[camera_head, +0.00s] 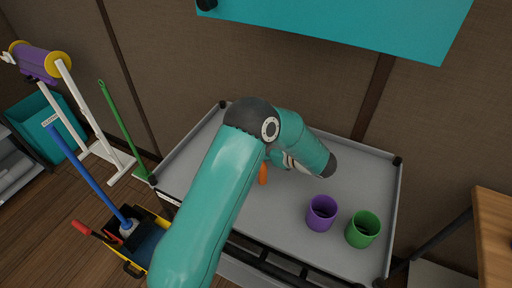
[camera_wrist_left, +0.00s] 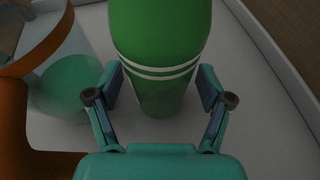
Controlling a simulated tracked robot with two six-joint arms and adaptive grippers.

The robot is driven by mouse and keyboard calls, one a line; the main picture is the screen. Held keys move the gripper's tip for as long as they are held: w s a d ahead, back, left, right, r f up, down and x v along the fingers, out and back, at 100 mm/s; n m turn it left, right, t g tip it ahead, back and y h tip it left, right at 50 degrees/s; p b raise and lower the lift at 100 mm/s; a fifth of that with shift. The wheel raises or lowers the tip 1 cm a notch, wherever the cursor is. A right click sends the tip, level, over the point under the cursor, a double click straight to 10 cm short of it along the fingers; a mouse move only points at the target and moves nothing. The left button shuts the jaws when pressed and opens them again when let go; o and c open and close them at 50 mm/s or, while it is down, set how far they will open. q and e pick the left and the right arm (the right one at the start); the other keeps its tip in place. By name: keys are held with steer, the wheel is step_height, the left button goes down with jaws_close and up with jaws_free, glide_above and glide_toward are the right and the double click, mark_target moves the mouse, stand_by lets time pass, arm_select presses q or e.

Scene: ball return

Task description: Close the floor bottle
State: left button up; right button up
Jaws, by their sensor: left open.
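In the left wrist view a green bottle-like object (camera_wrist_left: 160,35) with white bands stands over a pale surface, its narrower end lower in the picture. My left gripper (camera_wrist_left: 161,88) is open, with one finger on each side of it; whether the fingers touch it I cannot tell. I see no cap on it and cannot tell if it is closed. In the head view my teal arm covers much of the cart, and the gripper and that object are mostly hidden behind it. My right gripper is not in view.
An orange object (camera_head: 263,174) stands beside my arm on the grey cart top (camera_head: 347,176). A purple cup (camera_head: 321,213) and a green cup (camera_head: 363,229) stand at its right. A mop bucket (camera_head: 150,245) and a green-handled broom (camera_head: 122,130) are at the left.

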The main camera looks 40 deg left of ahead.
arm_select(q)
steer(key=b+v, duration=0.2)
steer(key=v, duration=0.8)
steer(key=shift+d, duration=0.2)
steer(key=shift+d+r, duration=0.25)
steer(key=shift+d, duration=0.1)
